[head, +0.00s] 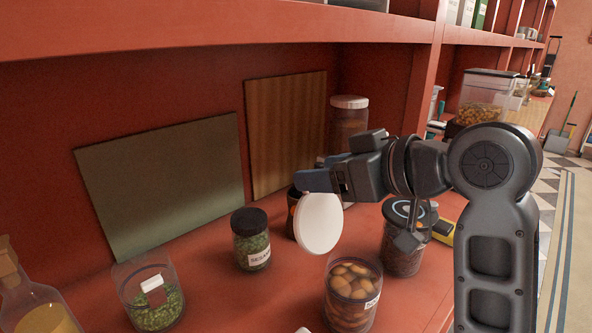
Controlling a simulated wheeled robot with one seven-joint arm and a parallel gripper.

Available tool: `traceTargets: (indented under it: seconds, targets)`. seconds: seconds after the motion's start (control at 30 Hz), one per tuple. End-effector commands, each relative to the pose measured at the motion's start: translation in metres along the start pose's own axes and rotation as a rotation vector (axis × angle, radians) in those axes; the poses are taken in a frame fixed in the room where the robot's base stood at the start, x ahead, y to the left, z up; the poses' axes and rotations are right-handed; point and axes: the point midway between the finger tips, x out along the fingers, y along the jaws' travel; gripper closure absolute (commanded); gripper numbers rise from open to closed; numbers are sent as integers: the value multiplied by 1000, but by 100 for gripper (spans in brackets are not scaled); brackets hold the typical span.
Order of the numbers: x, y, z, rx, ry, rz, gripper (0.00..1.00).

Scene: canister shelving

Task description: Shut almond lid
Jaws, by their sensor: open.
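The jaws are open; the gap is hard to see from this side. Whether a finger touches the lid I cannot tell.
A dark-lidded green jar (251,247) stands left of the lid. A jar of green contents (155,304) and a corked bottle (36,307) are farther left. A dark jar (402,258) stands right under my arm. Two boards (165,185) lean behind.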

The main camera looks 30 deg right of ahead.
Motion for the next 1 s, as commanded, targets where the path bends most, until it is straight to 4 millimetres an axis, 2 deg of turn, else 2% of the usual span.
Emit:
traceTargets:
  seconds: [0.1,0.3,0.47,0.7,1.0]
  targets:
    - [20,-1,0,1,-3,-3,38]
    - [44,0,0,0,-2,-2,38]
    - [53,-1,0,-1,-1,-2,38]
    - [54,-1,0,0,0,-1,38]
    - [53,-1,0,0,0,-1,66]
